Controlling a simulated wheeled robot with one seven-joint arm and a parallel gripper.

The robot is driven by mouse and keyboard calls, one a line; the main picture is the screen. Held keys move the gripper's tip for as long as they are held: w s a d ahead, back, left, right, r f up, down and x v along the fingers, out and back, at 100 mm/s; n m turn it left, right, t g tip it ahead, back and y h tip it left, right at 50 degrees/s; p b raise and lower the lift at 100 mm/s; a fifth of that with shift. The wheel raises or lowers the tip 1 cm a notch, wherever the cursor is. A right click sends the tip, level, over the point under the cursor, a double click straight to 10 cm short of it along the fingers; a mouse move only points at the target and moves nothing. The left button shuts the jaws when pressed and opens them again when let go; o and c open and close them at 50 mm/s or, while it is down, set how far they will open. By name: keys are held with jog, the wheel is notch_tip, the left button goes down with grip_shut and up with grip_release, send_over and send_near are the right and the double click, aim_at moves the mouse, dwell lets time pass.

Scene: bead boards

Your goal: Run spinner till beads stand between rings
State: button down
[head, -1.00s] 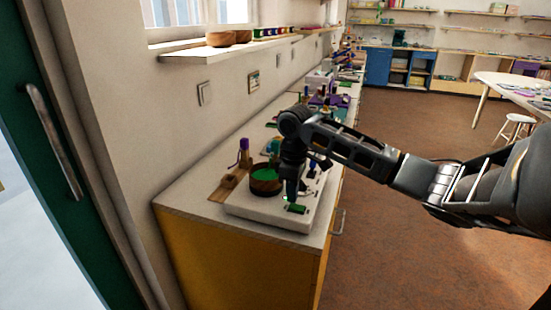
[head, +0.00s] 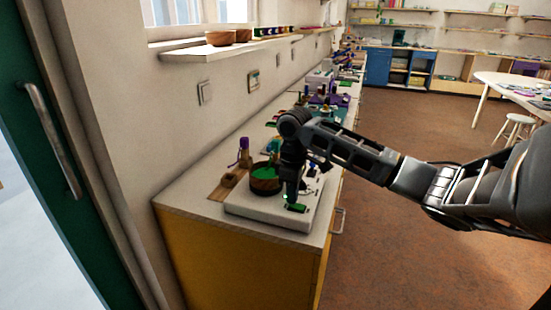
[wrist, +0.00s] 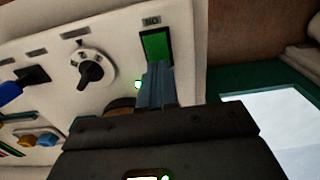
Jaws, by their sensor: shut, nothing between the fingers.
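The spinner is a round wooden bowl (head: 263,187) with a green inside, set on a white base (head: 262,213) on the near end of the counter. Single beads and rings inside it are too small to make out. A green switch (head: 298,208) is at the base's front right; it also shows in the wrist view (wrist: 155,44), near a white dial with a black knob (wrist: 90,70) and a small lit green lamp (wrist: 137,85). My gripper (head: 291,202) points down, shut and empty, its tips at the switch's edge (wrist: 157,72). I cannot tell whether they touch it.
Several other devices crowd the counter behind my arm. The wall is close on the left; open floor (head: 400,250) lies on the right.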

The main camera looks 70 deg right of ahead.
jog(key=shift+f, duration=0.5)
notch_tip(320, 180, up, 5)
jog(key=p, duration=0.4)
jog(key=shift+r, duration=0.2)
dwell(0.7)
